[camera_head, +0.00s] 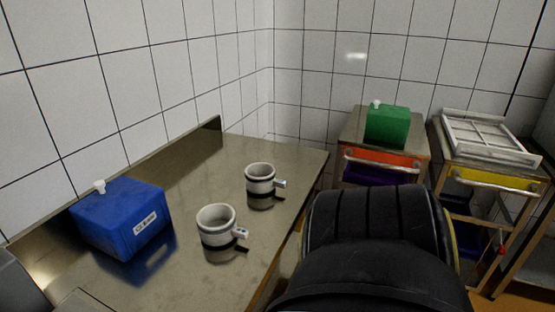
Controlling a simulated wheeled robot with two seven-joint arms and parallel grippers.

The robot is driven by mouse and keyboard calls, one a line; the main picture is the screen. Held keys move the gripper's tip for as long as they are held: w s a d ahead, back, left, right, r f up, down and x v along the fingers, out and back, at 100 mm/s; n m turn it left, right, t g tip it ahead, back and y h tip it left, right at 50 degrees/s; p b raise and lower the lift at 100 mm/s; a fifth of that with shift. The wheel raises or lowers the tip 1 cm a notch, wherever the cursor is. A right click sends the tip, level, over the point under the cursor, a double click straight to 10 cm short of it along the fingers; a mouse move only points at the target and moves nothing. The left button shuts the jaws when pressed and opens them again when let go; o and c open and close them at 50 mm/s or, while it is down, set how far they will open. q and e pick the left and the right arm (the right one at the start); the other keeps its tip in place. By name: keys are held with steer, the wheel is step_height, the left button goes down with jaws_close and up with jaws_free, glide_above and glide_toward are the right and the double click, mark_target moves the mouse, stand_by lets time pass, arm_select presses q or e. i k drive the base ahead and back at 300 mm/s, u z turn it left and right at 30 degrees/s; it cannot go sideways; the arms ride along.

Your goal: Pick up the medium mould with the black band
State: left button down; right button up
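Two white round moulds with metal clasps stand upright on the steel table. The nearer mould (216,226) is near the table's middle and looks slightly larger. The farther mould (260,179) stands behind it to the right, closer to the table's right edge. Each has a clasp pointing right and dark tones low on its side. I cannot tell band from reflection well enough to say which has the black band. Neither of my grippers shows in the head view, and nothing touches the moulds.
A blue box (122,220) with a white knob sits left on the steel table (180,178). A green box (387,126) stands on a cart at the back right. A white frame (490,138) lies on another cart. My own black arm part hides the lower right.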

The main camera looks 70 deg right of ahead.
mark_target(260, 179)
steer(key=z, duration=1.35)
steer(key=k, duration=0.25)
steer(key=z, duration=0.8)
